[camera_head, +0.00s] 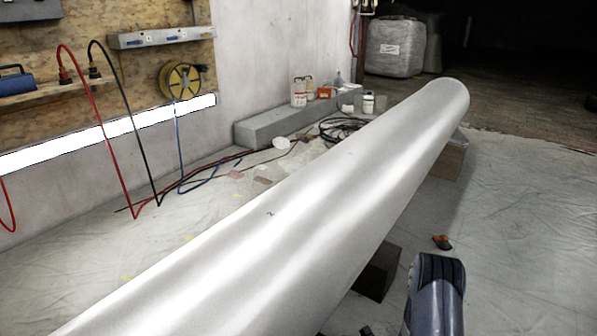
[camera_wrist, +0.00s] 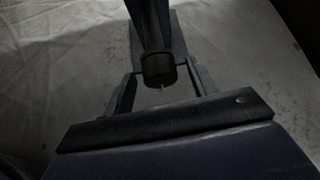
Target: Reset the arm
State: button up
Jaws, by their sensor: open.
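My gripper (camera_wrist: 164,74) shows dark in the wrist view, with its two fingers spread apart beyond a wide dark bar. It is open. A dark part with a round end reaches down from the top edge between the fingers. I cannot tell what it is or whether it touches them. In the head view a dark grey-blue part of my own arm stands at the bottom right, close to the near side of a long white tapered body (camera_head: 290,235). The fingers cannot be made out in the head view.
The white body rests on a dark block (camera_head: 378,272) and a brown block (camera_head: 447,163). A small orange and black object (camera_head: 442,241) lies on the sheeted floor. The floor at the right (camera_head: 535,230) is largely clear.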

jog(key=p+v, duration=0.3)
jog(key=v, duration=0.5)
jog(key=w+a+f+m+g+y+b, duration=0.3)
jog(key=w+a+f+m+g, duration=0.1)
jog(key=w, duration=0.1)
jog(key=shift+a+f, duration=0.35)
jog(key=shift+f, duration=0.05)
dwell(2.5)
jog(key=shift+s, duration=0.1)
dwell(0.4)
